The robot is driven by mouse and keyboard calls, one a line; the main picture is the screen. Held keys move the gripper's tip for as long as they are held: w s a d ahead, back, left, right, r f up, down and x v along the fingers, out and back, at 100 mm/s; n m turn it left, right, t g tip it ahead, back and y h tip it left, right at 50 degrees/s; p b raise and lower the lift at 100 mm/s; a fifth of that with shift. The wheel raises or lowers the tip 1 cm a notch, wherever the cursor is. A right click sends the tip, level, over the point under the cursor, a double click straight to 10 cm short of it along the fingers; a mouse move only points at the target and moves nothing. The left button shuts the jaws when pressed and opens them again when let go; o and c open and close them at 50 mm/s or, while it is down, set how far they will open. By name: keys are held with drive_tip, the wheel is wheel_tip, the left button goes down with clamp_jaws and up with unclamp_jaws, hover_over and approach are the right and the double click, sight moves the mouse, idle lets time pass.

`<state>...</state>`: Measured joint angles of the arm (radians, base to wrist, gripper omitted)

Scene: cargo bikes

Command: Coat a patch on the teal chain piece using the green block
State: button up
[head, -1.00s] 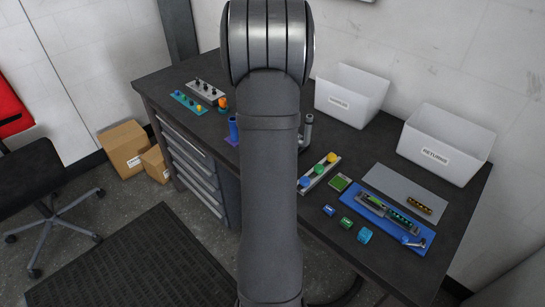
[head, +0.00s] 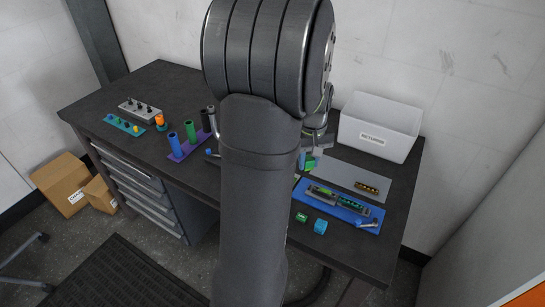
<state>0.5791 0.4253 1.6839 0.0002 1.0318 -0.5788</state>
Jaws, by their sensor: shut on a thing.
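My gripper (head: 307,160) is partly hidden behind my arm, above the near left end of the grey mat. A small green block (head: 311,162) shows at its fingertips, and it is shut on it. A bluish part shows just left of the green; I cannot tell what it is. The blue tray (head: 375,222) lies in front, to the right, and holds a dark chain strip with green and teal parts (head: 348,204). Its teal piece is too small to make out clearly. I cannot tell whether the block touches anything.
A green cube (head: 302,217) and a teal cube (head: 320,227) stand at the table's front edge. A chain with orange marks (head: 367,188) lies on the grey mat (head: 345,175). A white returns bin (head: 378,128) stands behind. Purple stand (head: 178,156) with upright tubes is left.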

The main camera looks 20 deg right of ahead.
wheel_tip(320, 180, up, 2)
hover_over(342, 198)
drive_tip(key=shift+f, duration=3.25)
drive_tip(key=shift+s+d+f, duration=0.35)
drive_tip(key=shift+d+f, duration=0.05)
drive_tip(key=shift+f, duration=0.05)
drive_tip(key=shift+c, duration=0.4)
drive_tip(key=shift+s+d+f, duration=0.1)
drive_tip(key=shift+s+d, duration=0.1)
drive_tip(key=shift+s, duration=0.1)
drive_tip(key=shift+s+d, duration=1.3)
drive_tip(key=shift+d, duration=0.1)
drive_tip(key=shift+w+a, duration=1.95)
drive_tip(key=shift+a, duration=0.05)
wheel_tip(342, 198, up, 8)
drive_tip(key=shift+w, duration=0.1)
